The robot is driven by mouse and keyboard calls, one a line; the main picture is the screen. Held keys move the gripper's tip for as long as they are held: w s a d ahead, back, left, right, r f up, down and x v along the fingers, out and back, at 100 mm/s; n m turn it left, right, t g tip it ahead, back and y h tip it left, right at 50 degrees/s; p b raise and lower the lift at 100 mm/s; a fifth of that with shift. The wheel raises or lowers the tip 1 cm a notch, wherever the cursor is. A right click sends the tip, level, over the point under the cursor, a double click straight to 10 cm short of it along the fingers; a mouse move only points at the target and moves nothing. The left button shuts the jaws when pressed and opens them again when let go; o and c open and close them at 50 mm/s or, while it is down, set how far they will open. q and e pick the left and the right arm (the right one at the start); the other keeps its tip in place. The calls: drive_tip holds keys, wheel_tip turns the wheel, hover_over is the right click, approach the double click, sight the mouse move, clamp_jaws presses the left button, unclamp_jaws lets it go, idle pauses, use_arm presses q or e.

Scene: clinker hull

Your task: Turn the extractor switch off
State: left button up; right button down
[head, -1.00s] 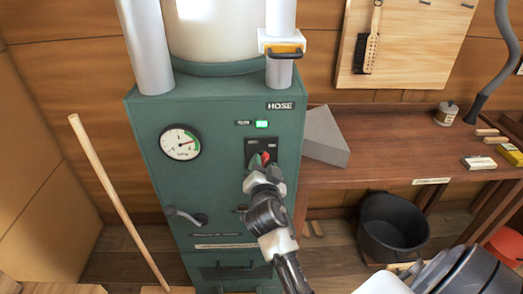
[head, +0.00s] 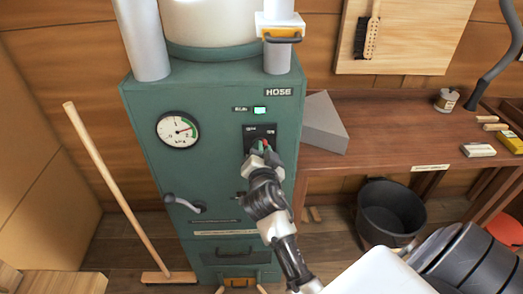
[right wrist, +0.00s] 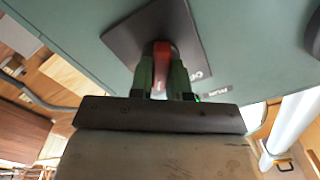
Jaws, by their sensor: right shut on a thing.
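The extractor is a tall green cabinet (head: 225,165) with a dark switch plate (head: 258,129) on its upper right front. A red switch lever (right wrist: 162,57) stands out from that plate. My right gripper (right wrist: 161,75) is shut on the lever, a green-sided finger on each side of it. In the head view the right gripper (head: 264,147) covers most of the lever, so its exact setting is hard to tell. The small indicator lamp (head: 260,110) above the plate shows pale, whitish green. My left gripper is not in view.
A round gauge (head: 178,130) and a grey crank handle (head: 185,205) are on the cabinet front. A broom (head: 118,190) leans at the left. A wooden bench (head: 390,130) with a grey wedge block (head: 323,125) stands at the right, a black bucket (head: 390,213) below it.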

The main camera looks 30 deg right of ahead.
drive_tip(key=shift+w+a+r+n+p, duration=0.1)
drive_tip(key=shift+n+p, duration=0.15)
drive_tip(key=shift+n, duration=2.7)
drive_tip(key=shift+w+a+n+p, duration=0.1)
drive_tip(key=shift+n+p, duration=0.1)
drive_tip(key=shift+n, duration=2.75)
drive_tip(key=shift+d, duration=0.1)
drive_tip(key=c, duration=1.1)
unclamp_jaws()
